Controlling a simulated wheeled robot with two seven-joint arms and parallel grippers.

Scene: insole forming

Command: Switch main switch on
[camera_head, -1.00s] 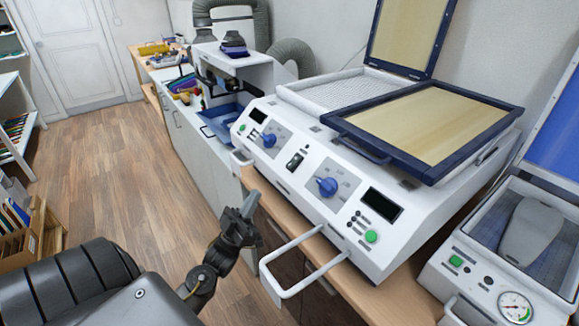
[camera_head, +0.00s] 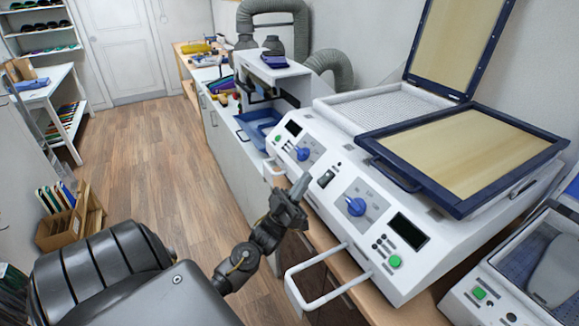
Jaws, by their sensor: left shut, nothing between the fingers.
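The white forming machine (camera_head: 322,216) stands on a wooden bench at the right. Its main switch, a dark rocker switch (camera_head: 326,178), sits on the sloped front panel between two blue knobs, the far one (camera_head: 303,153) and the near one (camera_head: 356,206). Whether the rocker is on or off is too small to tell. My left gripper (camera_head: 301,185) is shut and empty. It appears just left of the switch in the picture, in front of the panel's lower edge; I cannot tell if it touches. My right gripper is not in view.
A white handle bar (camera_head: 318,290) juts out from the machine front near my left forearm. Green buttons (camera_head: 395,262) and a dark display (camera_head: 407,231) sit on the panel. A second machine (camera_head: 500,285) stands at the right.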

